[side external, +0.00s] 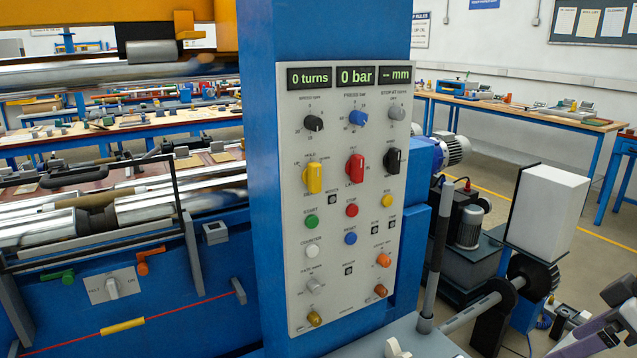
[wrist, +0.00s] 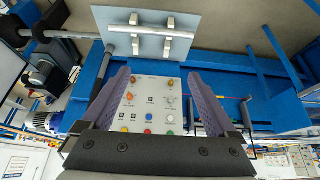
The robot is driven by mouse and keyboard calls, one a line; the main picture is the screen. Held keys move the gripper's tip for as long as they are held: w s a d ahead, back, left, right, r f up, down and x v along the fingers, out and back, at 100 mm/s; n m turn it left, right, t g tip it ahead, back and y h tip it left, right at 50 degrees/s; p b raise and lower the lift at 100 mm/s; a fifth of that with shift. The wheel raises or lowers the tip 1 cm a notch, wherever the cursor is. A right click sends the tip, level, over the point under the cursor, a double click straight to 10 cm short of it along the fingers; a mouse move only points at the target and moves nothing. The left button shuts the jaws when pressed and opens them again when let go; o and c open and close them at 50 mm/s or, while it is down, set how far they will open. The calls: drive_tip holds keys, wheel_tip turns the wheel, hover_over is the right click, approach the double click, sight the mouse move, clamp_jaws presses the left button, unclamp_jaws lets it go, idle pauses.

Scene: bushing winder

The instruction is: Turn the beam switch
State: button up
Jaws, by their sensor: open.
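The control panel (side external: 340,270) is a light grey upright plate on a blue column. Its middle row holds a yellow lever switch (side external: 314,178) with a label that seems to read HOLD, a red one (side external: 355,168) and a black one (side external: 392,160). I cannot read which is labelled beam. My gripper (side external: 612,312) shows partly at the lower right edge in the side view, well apart from the panel. In the wrist view my gripper (wrist: 157,78) is open and empty, with the panel's lower buttons upside down between its purple fingers. The lever switches are hidden there.
Orange knobs (side external: 383,260) and coloured buttons sit below the levers; three displays are above. A grey shelf (side external: 430,343) with an upright post (side external: 437,250) stands before the panel. A white box (side external: 545,208) and a horizontal roller shaft are at right.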

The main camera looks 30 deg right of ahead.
drive_tip(key=shift+w+r, duration=0.15)
drive_tip(key=shift+w, duration=0.2)
drive_tip(key=shift+c, duration=1.2)
drive_tip(key=w+r+t, duration=0.2)
drive_tip(key=w+r, duration=0.2)
drive_tip(key=w, duration=0.1)
drive_tip(key=w+a+r+t, duration=0.1)
drive_tip(key=w+r+t, duration=0.2)
drive_tip(key=w+r, duration=0.2)
drive_tip(key=w+r+t, duration=0.3)
drive_tip(key=w+r, duration=0.1)
drive_tip(key=w, duration=0.1)
drive_tip(key=shift+w+a+r+n+y, duration=0.15)
drive_tip(key=shift+a+r+n+y, duration=0.15)
drive_tip(key=shift+a+y, duration=0.1)
drive_tip(key=shift+c, duration=0.8)
drive_tip(key=w+a+r+t, duration=0.1)
drive_tip(key=w+r+t, duration=0.4)
drive_tip(key=w, duration=0.6)
approach(318, 169)
drive_tip(key=shift+g+h, duration=0.3)
drive_tip(key=shift+h, duration=0.1)
drive_tip(key=w, duration=0.9)
drive_tip(key=shift+w+a+r, duration=0.25)
drive_tip(key=shift+w+r, duration=0.05)
clamp_jaws()
